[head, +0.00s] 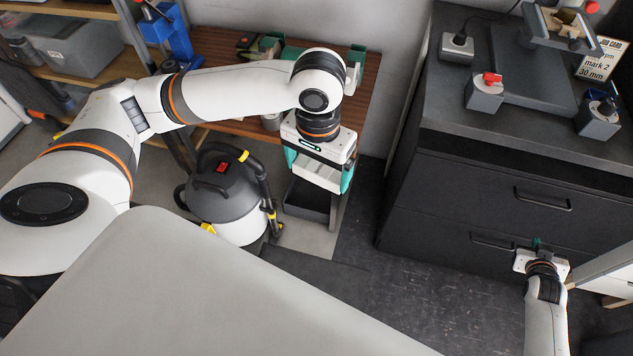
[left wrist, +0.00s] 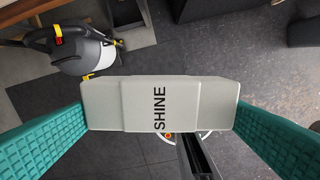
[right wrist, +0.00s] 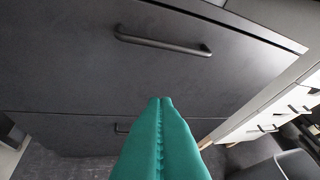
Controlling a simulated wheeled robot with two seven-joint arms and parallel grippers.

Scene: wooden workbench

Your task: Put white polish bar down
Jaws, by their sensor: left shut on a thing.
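The white polish bar (left wrist: 205,105) is a pale block with the word SHINE on it. It spans between the two teal fingers of my left gripper (left wrist: 160,118) in the left wrist view. In the head view my left gripper (head: 318,172) points down, shut on the bar (head: 319,174), in front of the wooden workbench and above the floor. My right gripper (head: 537,245) is by the front of the dark drawer cabinet at the lower right. In the right wrist view its teal fingers (right wrist: 160,105) are together with nothing between them.
The wooden workbench (head: 355,105) has several items along its back. A grey and black vacuum cleaner (head: 225,190) stands on the floor left of my left gripper. The dark drawer cabinet (head: 480,190) on the right bears switch boxes and a machine. Dark floor (head: 375,230) lies clear between.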

